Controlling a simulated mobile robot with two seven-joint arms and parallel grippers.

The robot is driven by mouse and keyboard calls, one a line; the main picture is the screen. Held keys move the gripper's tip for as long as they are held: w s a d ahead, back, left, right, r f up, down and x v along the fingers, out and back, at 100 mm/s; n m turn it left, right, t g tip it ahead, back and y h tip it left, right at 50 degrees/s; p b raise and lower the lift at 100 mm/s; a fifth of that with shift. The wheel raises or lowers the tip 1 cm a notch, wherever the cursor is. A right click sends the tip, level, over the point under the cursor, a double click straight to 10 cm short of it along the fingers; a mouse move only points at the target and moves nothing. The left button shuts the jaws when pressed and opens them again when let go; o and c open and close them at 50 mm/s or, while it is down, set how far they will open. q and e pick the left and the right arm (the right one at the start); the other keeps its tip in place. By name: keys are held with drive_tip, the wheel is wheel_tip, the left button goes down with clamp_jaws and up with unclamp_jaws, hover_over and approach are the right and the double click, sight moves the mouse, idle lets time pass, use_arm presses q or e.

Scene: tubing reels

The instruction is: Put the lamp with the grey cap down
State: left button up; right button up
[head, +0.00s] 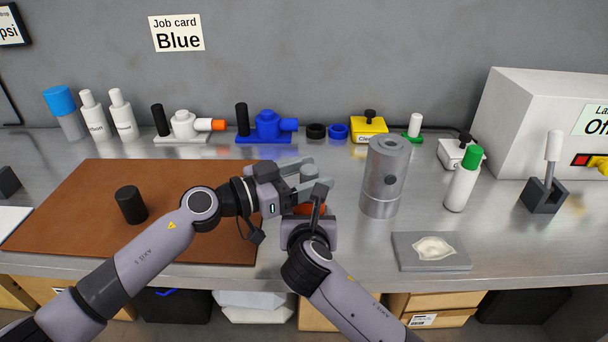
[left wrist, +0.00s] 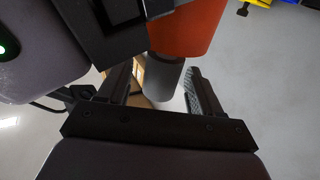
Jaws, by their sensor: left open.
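The lamp has an orange body (head: 310,209) and a grey cap (left wrist: 163,77). In the head view its body shows between my two grippers and is mostly hidden; the left wrist view shows more of the body (left wrist: 186,28). My left gripper (head: 318,186) is open, with its fingers on either side of the grey cap and a gap visible beside it. My right gripper (head: 312,212) comes from below and is against the orange body, seemingly closed on it; its fingertips are partly hidden.
A grey metal cylinder (head: 384,178) stands close right of my grippers. A brown mat (head: 80,200) with a black cylinder (head: 131,204) lies left. A grey pad (head: 432,262) with a white pouch is front right. A green-capped bottle (head: 463,180) stands behind it. Bottles and fittings line the back.

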use_arm(q)
drive_tip(key=shift+r, duration=0.15)
drive_tip(key=v, duration=1.2)
drive_tip(key=shift+r, duration=0.1)
use_arm(e)
drive_tip(key=o, duration=1.1)
drive_tip(key=shift+s, duration=0.1)
